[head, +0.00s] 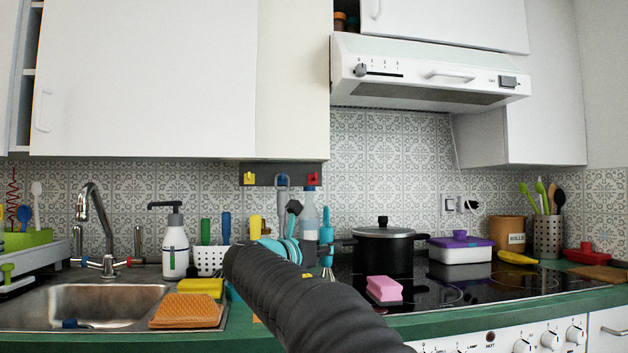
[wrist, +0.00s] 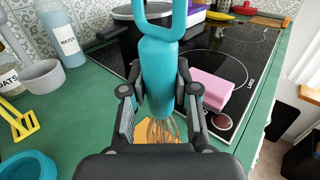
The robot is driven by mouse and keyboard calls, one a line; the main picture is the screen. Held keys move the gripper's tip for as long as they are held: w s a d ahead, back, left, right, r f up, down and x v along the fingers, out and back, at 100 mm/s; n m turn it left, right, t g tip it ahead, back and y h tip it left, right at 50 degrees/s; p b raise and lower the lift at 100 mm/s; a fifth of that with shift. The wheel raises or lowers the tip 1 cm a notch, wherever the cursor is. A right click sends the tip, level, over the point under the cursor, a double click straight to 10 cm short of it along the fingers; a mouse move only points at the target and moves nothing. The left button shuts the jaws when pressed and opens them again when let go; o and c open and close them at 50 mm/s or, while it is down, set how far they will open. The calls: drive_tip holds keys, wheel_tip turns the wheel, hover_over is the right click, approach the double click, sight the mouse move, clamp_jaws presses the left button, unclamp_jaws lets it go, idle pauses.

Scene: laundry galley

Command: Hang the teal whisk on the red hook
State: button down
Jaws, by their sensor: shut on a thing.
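The teal whisk (head: 327,229) is held upright in front of the stove's left side. In the wrist view the whisk (wrist: 158,62) has its hanging loop up and its wires down, with my gripper (wrist: 160,92) shut around the handle. In the head view my gripper (head: 318,250) is partly hidden by my arm. The red hook (head: 313,179) is at the right end of a dark rail under the wall cabinet. It is above and slightly left of the whisk, and looks empty. The hook is not in the wrist view.
A yellow hook (head: 249,178) and a blue hook (head: 282,181) share the rail; a grey loop hangs at the blue one. A water bottle (head: 309,222) stands below the red hook. A black pot (head: 384,252) and pink sponge (head: 384,289) are right of the whisk.

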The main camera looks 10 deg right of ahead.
drive_tip(key=shift+r+p, duration=0.95)
drive_tip(key=shift+r, duration=1.55)
